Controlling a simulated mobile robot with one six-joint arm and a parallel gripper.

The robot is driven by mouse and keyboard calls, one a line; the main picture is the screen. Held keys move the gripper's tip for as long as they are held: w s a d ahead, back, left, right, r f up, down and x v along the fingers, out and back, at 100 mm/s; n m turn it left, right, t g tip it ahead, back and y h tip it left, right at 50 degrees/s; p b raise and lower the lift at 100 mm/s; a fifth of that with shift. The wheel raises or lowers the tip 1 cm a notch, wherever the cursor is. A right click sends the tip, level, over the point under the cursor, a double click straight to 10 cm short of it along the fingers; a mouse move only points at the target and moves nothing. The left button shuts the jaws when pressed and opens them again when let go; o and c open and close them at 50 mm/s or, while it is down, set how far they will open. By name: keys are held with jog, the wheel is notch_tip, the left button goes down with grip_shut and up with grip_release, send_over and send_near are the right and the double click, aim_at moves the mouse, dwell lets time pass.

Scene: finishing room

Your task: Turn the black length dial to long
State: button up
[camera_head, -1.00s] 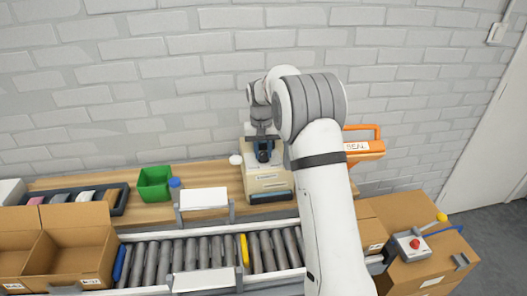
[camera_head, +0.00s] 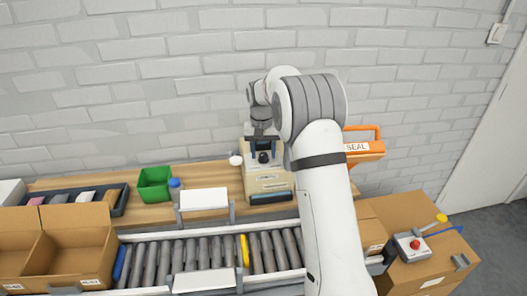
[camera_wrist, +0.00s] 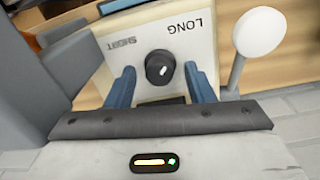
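The black length dial (camera_wrist: 160,67) sits on the cream face of a tape machine (camera_wrist: 180,35), and has a small white mark. The labels LONG (camera_wrist: 190,27) and SHORT (camera_wrist: 123,43) read upside down in the wrist view, LONG at upper right and SHORT at upper left. I cannot tell exactly which way the mark points. My gripper (camera_wrist: 159,75) is open, with one blue finger on each side of the dial and a gap on both sides. In the head view my gripper (camera_head: 263,150) is over the machine (camera_head: 268,184).
A white round-headed lever (camera_wrist: 262,33) stands right of the machine in the wrist view. A green bin (camera_head: 154,184) and a blue-capped bottle (camera_head: 177,189) stand left on the bench. A roller conveyor (camera_head: 190,255) runs in front. An orange SEAL tool (camera_head: 365,148) is to the right.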

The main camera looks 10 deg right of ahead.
aim_at(262, 154)
notch_tip(262, 154, up, 7)
jog(key=shift+a+r+b, duration=0.1)
jog(key=shift+a+b, duration=0.05)
jog(key=shift+b, duration=0.3)
jog(key=shift+r, duration=0.25)
